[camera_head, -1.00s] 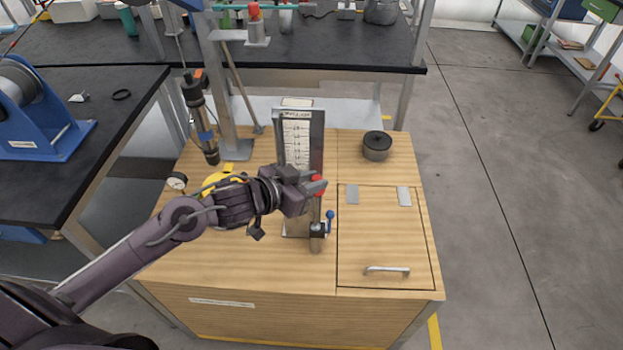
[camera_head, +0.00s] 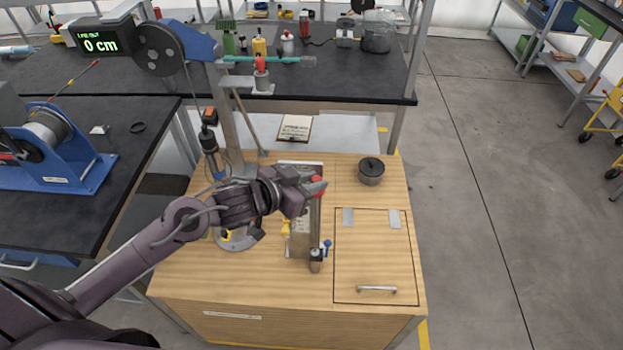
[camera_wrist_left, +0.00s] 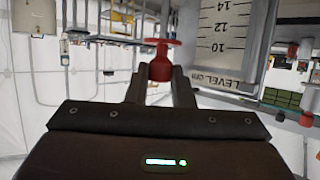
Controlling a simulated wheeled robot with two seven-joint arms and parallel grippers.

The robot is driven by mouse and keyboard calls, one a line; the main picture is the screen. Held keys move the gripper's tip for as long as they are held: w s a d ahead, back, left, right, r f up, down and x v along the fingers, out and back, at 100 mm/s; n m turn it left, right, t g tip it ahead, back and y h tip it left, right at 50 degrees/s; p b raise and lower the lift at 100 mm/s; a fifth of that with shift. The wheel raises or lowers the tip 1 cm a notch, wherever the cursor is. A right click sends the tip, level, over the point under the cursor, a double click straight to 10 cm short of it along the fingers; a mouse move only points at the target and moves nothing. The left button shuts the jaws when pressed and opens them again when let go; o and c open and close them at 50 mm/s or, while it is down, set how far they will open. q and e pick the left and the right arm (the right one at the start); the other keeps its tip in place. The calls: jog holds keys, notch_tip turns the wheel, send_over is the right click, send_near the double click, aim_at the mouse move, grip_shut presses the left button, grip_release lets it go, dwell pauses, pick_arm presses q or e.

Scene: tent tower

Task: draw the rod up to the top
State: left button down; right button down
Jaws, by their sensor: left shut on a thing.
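The rod (camera_head: 314,228) is a thin grey bar standing upright with a red knob (camera_head: 319,184) at its upper end. Its lower end meets a dark fitting with a blue-knobbed lever (camera_head: 328,244) on the wooden cabinet top. My left gripper (camera_head: 311,184) is shut on the red knob, above the fitting. In the left wrist view the knob (camera_wrist_left: 160,66) sits between the two fingertips. A metal level plate (camera_head: 301,222) stands just beside the rod, partly hidden by my gripper. Its scale (camera_wrist_left: 230,45) shows in the wrist view, marked in cm. My right gripper is out of view.
A dark round pot (camera_head: 371,172) stands at the back right of the cabinet top. A hatch with a handle (camera_head: 377,290) lies at its right front. A post (camera_head: 232,125) with a pulley wheel (camera_head: 160,50) rises behind. A display (camera_head: 100,45) reads 0 cm.

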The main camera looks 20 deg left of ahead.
pick_arm(q)
jog(key=shift+w+r, duration=0.1)
jog(key=shift+r, duration=0.25)
jog(key=c, duration=1.5)
grip_release()
jog(key=shift+c, duration=0.2)
jog(key=shift+f, duration=0.1)
jog(key=shift+s+a, duration=0.3)
jog(key=shift+s, duration=0.25)
jog(key=b+v, duration=0.1)
jog(key=v, duration=0.6)
jog(key=shift+w+d, duration=0.1)
